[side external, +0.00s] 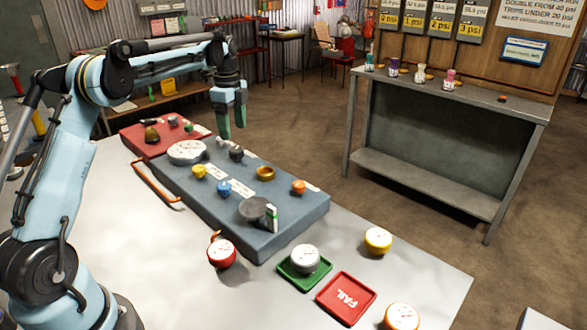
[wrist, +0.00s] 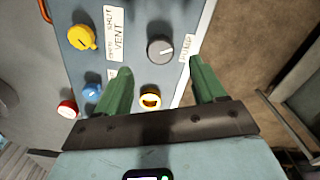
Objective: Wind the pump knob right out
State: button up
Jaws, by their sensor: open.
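The pump knob (wrist: 160,49) is a round dark grey knob with a pale pointer mark, beside a white label (wrist: 186,60) that seems to read PUMP. In the side view the dark knob (side external: 236,154) stands on the blue-grey panel (side external: 290,230). My gripper (side external: 233,131) points down above the panel, close over the knob. In the wrist view its two green fingers (wrist: 160,66) are spread apart and empty. The knob lies just beyond the fingertips, between their lines, and the fingers look clear of it.
A brass ring fitting (side external: 265,173), yellow knob (side external: 199,171), blue knob (side external: 224,188) and orange knob (side external: 298,187) are on the same panel. A white dial gauge (side external: 187,152) stands left of the pump knob. Loose gauges and a red FAIL tray (side external: 346,298) are at the front.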

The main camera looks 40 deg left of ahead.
aim_at(235, 149)
notch_tip(235, 149, down, 7)
jog(key=shift+r, duration=0.2)
jog(key=shift+c, duration=0.5)
jog(key=c, duration=1)
